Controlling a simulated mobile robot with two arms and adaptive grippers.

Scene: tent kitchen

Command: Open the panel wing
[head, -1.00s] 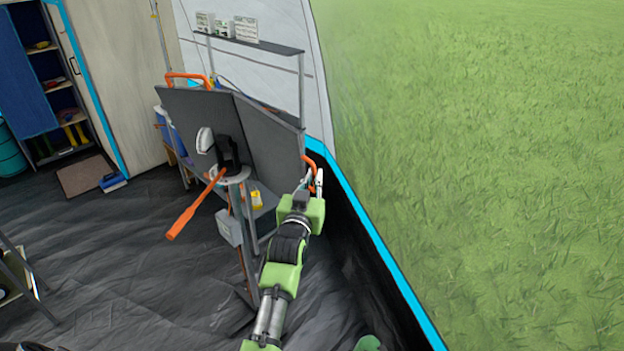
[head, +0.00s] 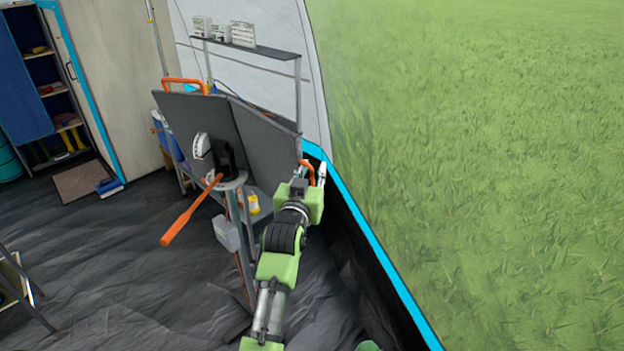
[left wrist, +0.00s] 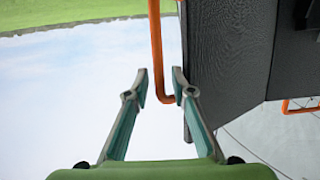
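The dark grey panel has a left wing (head: 185,120) and a right wing (head: 265,145), meeting at an angle. An orange handle (head: 307,170) is at the right wing's outer edge; another (head: 186,82) is on the left wing's top. My left gripper (head: 319,174) is beside the right wing's handle. In the left wrist view its fingers (left wrist: 160,86) are open, with the end of the orange handle (left wrist: 157,50) showing between the tips. I cannot tell whether they touch it. The right wing (left wrist: 228,60) is just right of the fingers.
A stand with a white dial (head: 201,146) and an orange lever (head: 190,210) is in front of the panel. A shelf rack (head: 255,47) stands behind it. The tent's blue-edged low wall (head: 375,240) runs close on the right.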

